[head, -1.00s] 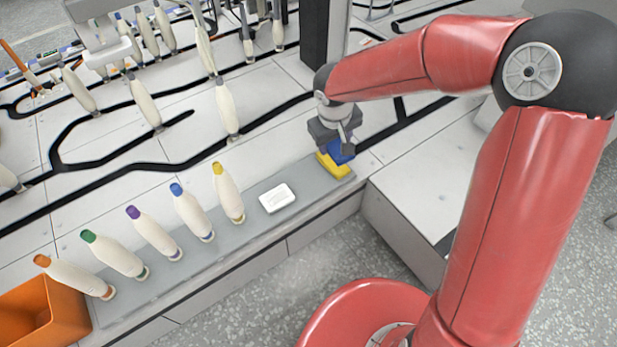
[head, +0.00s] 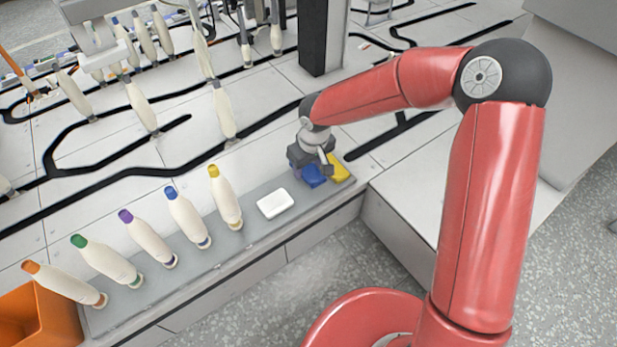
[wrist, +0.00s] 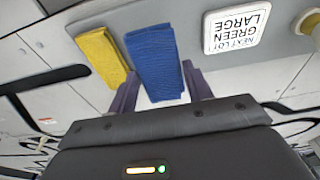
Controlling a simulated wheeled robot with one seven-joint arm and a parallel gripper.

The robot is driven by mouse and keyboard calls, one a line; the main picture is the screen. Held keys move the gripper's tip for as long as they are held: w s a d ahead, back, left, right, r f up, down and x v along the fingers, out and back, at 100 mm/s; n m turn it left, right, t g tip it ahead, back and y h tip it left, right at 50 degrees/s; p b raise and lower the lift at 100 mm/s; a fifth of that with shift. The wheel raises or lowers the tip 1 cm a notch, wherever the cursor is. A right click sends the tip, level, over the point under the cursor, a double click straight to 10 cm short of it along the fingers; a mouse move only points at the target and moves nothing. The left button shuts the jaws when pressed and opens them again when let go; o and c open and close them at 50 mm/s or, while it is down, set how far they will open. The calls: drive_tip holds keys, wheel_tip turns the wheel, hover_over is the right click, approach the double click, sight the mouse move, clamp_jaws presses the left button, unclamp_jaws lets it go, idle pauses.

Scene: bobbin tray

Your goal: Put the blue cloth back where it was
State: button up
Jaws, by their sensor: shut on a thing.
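The blue cloth (head: 313,176) is a folded pad at the right part of the grey tray, under my gripper (head: 318,168). In the wrist view the blue cloth (wrist: 154,62) sits between the two fingers of my gripper (wrist: 158,88), which is shut on it. The yellow cloth (head: 340,168) lies on the tray just right of the blue one; in the wrist view it shows (wrist: 102,56) to the left, with a narrow gap between them. I cannot tell whether the blue cloth touches the tray.
A white card (head: 275,203) lies on the grey tray (head: 250,228) left of the cloths; in the wrist view it reads "NEXT LOT GREEN LARGE" (wrist: 237,28). Several bobbins (head: 187,215) with coloured tips stand along the tray further left. An orange bin (head: 45,318) is at the far left.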

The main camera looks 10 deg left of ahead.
sight(309, 176)
drive_tip(key=shift+f+b, duration=0.4)
drive_tip(key=shift+f, duration=2)
drive_tip(key=o, duration=0.9)
